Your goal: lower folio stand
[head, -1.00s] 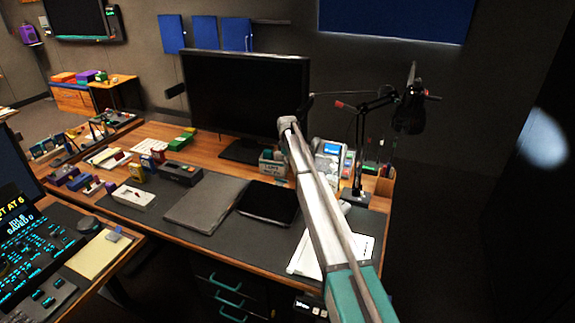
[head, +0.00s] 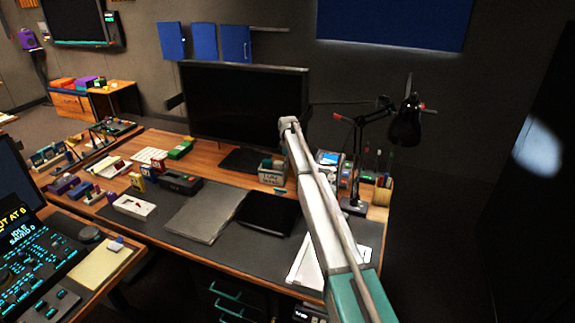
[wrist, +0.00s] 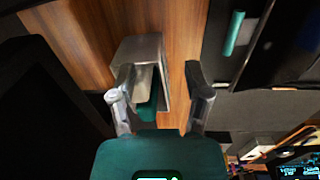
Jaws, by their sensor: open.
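I cannot tell for sure which object is the folio stand. A flat black folio-like slab (head: 268,212) lies on the desk mat, beside a flat grey one (head: 205,214). A white angular piece (head: 302,264) near the front edge is partly hidden by my arm. The head view does not show my fingers.
A black monitor (head: 240,105) stands at the back of the desk. A lamp arm (head: 360,150) and a pen cup (head: 382,190) stand at the right. Several small devices, including a black one (head: 180,182), crowd the left. The grey mat (head: 170,228) has bare areas.

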